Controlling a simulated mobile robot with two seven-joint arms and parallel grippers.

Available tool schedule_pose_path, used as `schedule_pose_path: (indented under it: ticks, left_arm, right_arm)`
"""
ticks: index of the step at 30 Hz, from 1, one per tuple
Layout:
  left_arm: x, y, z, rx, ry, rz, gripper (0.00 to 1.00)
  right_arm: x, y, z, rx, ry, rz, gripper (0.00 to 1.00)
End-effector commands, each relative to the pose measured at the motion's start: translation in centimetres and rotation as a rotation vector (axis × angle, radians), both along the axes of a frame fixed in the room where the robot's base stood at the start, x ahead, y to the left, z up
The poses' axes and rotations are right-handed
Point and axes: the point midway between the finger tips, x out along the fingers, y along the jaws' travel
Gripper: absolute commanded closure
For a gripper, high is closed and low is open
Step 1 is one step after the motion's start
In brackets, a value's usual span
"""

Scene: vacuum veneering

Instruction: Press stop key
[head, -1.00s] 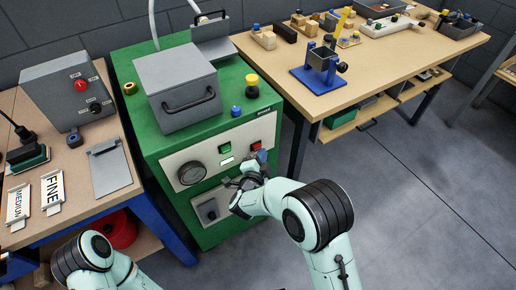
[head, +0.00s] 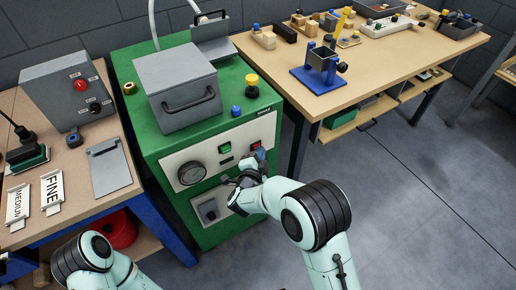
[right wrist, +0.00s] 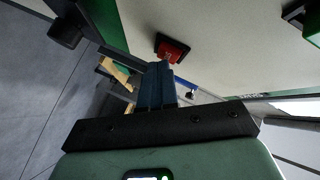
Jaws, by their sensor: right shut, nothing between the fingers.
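The red stop key (head: 256,146) is on the pale front panel of the green machine, to the right of a green key (head: 225,148). In the right wrist view the red key (right wrist: 172,50) sits in a dark frame just beyond my fingertips. My right gripper (head: 261,157) is shut and empty, its blue-grey fingers (right wrist: 156,82) pointing at the panel by the red key. The fingertips overlap the key's lower edge in the wrist view; I cannot tell whether they touch it. My left arm shows at the lower left, but its gripper is out of view.
A grey box with a handle (head: 178,88) stands on the green machine (head: 140,120). Workbenches flank it on the left and right. Grey floor is free at the right.

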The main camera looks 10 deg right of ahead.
Motion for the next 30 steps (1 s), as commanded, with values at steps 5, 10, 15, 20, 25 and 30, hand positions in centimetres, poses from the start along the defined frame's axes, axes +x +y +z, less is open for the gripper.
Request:
schedule_pose_path:
  ticks: [5, 10, 15, 20, 25, 30]
  left_arm:
    - [0.0, 0.0, 0.0, 0.000, 0.000, 0.000, 0.57]
    - [0.0, 0.0, -0.2, 0.000, 0.000, 0.000, 0.57]
    - [-0.1, 0.0, -0.3, 0.000, 0.001, 0.000, 0.57]
    - [0.0, 0.0, -0.4, 0.000, 0.001, 0.000, 0.57]
    - [-0.1, 0.0, -0.4, 0.000, 0.001, 0.000, 0.57]
    - [-0.1, 0.0, -0.5, 0.000, 0.002, 0.000, 0.57]
  right_arm:
    - [0.0, 0.0, 0.0, 0.000, 0.000, 0.001, 1.00]
    - [-0.6, -0.2, 0.0, 0.001, 0.001, 0.002, 1.00]
    - [-1.5, -0.5, 0.0, 0.000, 0.000, 0.001, 1.00]
    - [-1.8, -0.6, 0.0, 0.000, 0.000, 0.001, 1.00]
    - [-1.8, -0.6, 0.0, 0.000, 0.000, 0.001, 1.00]
    - [-2.6, -0.9, 0.0, 0.001, 0.001, 0.000, 1.00]
